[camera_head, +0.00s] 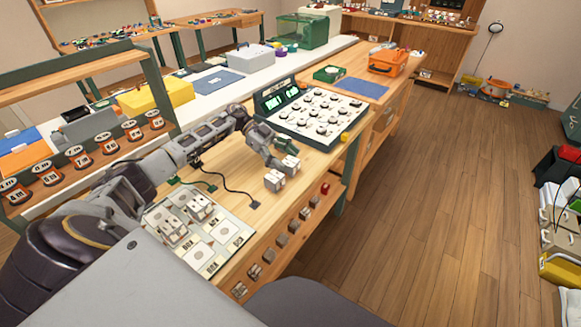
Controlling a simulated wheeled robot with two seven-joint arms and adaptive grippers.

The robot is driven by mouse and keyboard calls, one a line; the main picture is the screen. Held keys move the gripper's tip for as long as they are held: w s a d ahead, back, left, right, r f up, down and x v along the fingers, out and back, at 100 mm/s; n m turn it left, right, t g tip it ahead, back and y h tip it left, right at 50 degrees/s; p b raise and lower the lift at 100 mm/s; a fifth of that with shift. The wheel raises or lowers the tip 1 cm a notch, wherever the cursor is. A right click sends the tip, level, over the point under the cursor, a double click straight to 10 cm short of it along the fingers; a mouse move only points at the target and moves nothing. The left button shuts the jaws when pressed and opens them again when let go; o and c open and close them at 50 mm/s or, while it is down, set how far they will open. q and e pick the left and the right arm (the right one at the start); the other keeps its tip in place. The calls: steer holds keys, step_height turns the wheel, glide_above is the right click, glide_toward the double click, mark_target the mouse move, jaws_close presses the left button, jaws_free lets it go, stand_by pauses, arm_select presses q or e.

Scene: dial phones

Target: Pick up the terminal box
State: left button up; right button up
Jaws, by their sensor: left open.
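Two small whitish-grey blocks stand close together on the wooden bench, a nearer one (275,180) and a farther one (289,165); they look like terminal boxes, but I cannot read any marking on them. My left gripper (271,156) is open, just behind and above these blocks. From this angle I cannot tell whether its fingers touch either one. Similar blocks stand on a pale labelled mat (228,228), one pair toward its back (200,206) and one nearer (172,232). My right gripper is not in view.
A white panel of dials (318,112) with a green display (279,98) stands just beyond my gripper. A black cable (228,188) lies on the bench beside the blocks. Several small parts line the bench's front face. An orange case (388,63) stands farther back.

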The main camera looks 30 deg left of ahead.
arm_select(q)
steer(key=shift+x, duration=1.15)
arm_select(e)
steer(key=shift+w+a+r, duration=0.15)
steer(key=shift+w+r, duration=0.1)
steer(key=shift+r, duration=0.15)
arm_select(q)
steer(key=shift+c, duration=0.3)
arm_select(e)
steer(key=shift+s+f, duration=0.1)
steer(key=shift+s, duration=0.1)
arm_select(q)
steer(key=c, duration=1.1)
steer(key=shift+r, duration=0.2)
